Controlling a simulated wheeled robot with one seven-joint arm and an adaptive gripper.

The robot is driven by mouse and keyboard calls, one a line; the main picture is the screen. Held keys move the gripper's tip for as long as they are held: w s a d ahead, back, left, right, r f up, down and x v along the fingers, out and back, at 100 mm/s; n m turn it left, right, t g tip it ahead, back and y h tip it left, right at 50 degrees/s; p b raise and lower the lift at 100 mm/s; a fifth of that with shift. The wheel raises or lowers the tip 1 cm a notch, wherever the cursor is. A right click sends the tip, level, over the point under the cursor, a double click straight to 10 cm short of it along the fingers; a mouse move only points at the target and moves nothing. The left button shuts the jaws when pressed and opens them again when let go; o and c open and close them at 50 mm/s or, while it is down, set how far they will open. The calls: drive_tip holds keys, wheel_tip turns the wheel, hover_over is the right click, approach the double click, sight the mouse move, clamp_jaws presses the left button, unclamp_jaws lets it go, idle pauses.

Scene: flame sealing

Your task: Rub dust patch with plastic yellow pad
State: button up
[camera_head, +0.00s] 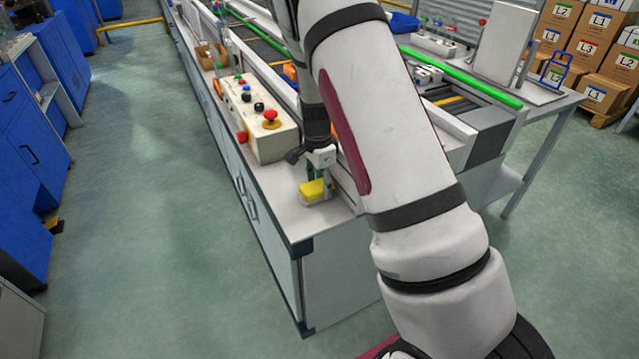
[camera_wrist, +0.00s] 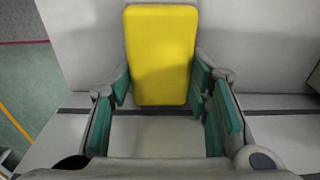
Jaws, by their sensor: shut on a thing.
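The yellow pad (camera_head: 313,190) is at the near left end of the light worktop, low at its surface. In the wrist view the yellow pad (camera_wrist: 160,50) shows its broad face between the green-lined fingers. My gripper (camera_head: 320,172) is shut on it; in the wrist view my gripper (camera_wrist: 162,85) has one finger on each side of the pad. I cannot tell whether the pad's underside touches the worktop. I cannot make out a dust patch in either view; my arm and the pad hide part of the worktop.
A control box (camera_head: 258,118) with a red knob stands on the worktop just behind the pad. The conveyor (camera_head: 470,105) with a green rail runs to the right of it. The worktop's front edge (camera_head: 292,240) is close to the pad. The floor (camera_head: 150,180) at left is clear.

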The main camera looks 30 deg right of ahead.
drive_tip(key=shift+s+d, duration=0.1)
drive_tip(key=shift+d, duration=0.8)
drive_tip(key=shift+d+r+p, duration=0.2)
drive_tip(key=shift+r+p, duration=0.9)
drive_tip(key=shift+r, duration=0.8)
clamp_jaws()
drive_tip(key=shift+a+r+p, duration=0.1)
drive_tip(key=shift+r+p, duration=0.45)
drive_tip(key=shift+r, duration=0.55)
drive_tip(key=shift+r+p, duration=0.7)
drive_tip(key=shift+r, duration=0.8)
